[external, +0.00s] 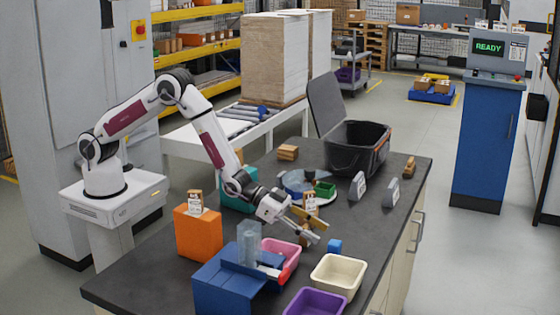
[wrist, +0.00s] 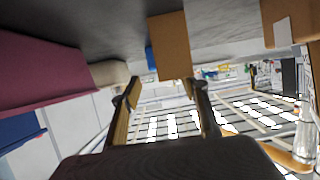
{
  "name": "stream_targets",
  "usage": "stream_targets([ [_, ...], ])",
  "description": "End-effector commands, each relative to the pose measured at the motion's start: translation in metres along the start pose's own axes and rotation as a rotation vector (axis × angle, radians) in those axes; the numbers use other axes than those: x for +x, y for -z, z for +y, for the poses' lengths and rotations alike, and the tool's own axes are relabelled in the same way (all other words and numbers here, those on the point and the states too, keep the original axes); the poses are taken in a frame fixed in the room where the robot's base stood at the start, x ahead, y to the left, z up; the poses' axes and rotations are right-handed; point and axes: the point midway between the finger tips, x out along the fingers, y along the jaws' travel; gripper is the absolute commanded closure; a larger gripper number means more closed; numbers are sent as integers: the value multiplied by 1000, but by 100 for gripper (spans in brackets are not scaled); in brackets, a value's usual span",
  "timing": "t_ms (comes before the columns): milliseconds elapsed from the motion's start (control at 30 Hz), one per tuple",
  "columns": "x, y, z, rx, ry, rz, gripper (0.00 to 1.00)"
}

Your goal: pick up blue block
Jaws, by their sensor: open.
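The small blue block (external: 334,246) sits on the dark table top, just right of my gripper (external: 318,233) and behind the cream bin in the external view. My gripper is open and empty, low over the table, with its fingers apart. In the wrist view, my gripper (wrist: 162,86) shows two spread fingers with nothing between them. There the blue block (wrist: 150,60) is a thin blue sliver, mostly hidden by a brown wooden piece (wrist: 172,45) beyond the fingers.
A cream bin (external: 338,276), a pink bin (external: 283,252) and a purple bin (external: 314,303) stand in front. A blue stand (external: 232,281) and orange box (external: 197,233) are left. A round tray (external: 300,184) and black crate (external: 357,148) are behind. Table right of the block is clear.

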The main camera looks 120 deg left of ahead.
Motion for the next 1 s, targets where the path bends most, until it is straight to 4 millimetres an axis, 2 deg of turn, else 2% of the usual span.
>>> stream_targets([
  [200, 9, -1, 0, 0, 0, -2, 56],
  [667, 12, 0, 0, 0, 0, -1, 56],
  [1000, 34, -1, 2, 0, 0, -1, 56],
])
